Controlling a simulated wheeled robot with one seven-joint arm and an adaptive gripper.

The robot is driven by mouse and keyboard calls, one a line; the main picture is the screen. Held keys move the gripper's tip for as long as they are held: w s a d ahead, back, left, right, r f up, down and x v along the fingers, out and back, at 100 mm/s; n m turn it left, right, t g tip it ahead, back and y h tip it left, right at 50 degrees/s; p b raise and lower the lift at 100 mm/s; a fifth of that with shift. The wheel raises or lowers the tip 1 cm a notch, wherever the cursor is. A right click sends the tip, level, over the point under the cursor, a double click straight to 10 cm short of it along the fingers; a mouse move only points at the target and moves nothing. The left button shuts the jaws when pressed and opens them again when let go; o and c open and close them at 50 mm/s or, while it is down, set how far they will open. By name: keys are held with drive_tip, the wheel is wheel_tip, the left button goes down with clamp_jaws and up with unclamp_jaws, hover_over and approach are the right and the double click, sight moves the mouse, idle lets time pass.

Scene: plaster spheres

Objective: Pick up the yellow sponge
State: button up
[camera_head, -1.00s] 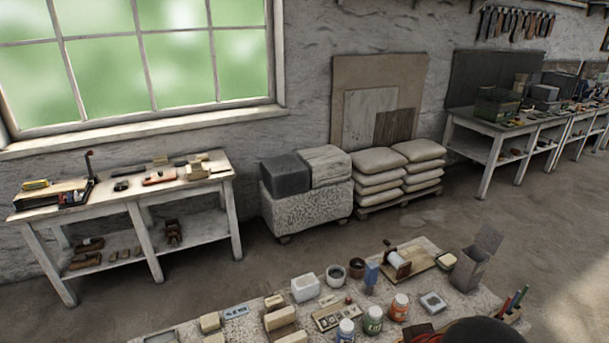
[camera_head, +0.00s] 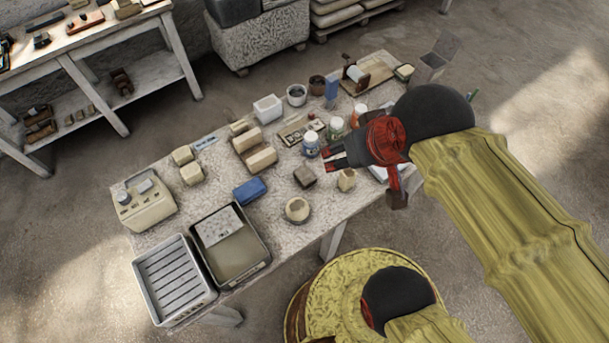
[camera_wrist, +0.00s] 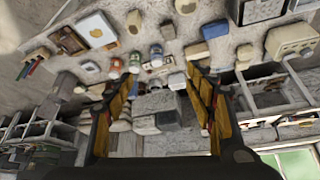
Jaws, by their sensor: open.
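A small pale yellow block with a dark green edge (camera_head: 404,72), which looks like the yellow sponge, lies at the far right end of the worktable (camera_head: 150,165), by a wooden board. I cannot surely pick it out in the wrist view. My gripper (camera_head: 330,158) is over the middle of the table, pointing left, its fingers apart and nothing between them. It is well to the left of and nearer than the sponge. In the wrist view the two fingers of my gripper (camera_wrist: 160,78) stand wide apart.
Jars (camera_head: 312,143) stand close by my gripper. Several cream blocks (camera_head: 262,159), a blue block (camera_head: 250,190) and a white box (camera_head: 267,109) are left of it.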

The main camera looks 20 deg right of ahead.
drive_tip(key=shift+o, duration=0.5)
drive_tip(key=shift+f, duration=0.15)
drive_tip(key=n+g+b, duration=0.3)
drive_tip(key=g+b, duration=0.1)
hover_over(305, 175)
drive_tip(key=shift+y, duration=0.3)
drive_tip(key=f, duration=2.9)
drive_tip(key=shift+s+d+f, duration=0.25)
drive_tip(key=shift+s+f, duration=0.05)
drive_tip(key=shift+s, duration=0.1)
drive_tip(key=shift+w+n, duration=0.1)
drive_tip(key=shift+n, duration=0.2)
drive_tip(key=f+b, duration=0.1)
drive_tip(key=f, duration=0.1)
drive_tip(key=f+b, duration=0.1)
drive_tip(key=f, duration=0.2)
drive_tip(key=f+b, duration=0.1)
drive_tip(key=f, duration=0.1)
drive_tip(key=shift+w+a+f, duration=0.2)
drive_tip(key=shift+w+f, duration=0.1)
drive_tip(key=shift+f, duration=0.05)
drive_tip(key=shift+r, duration=0.1)
drive_tip(key=shift+c, duration=0.4)
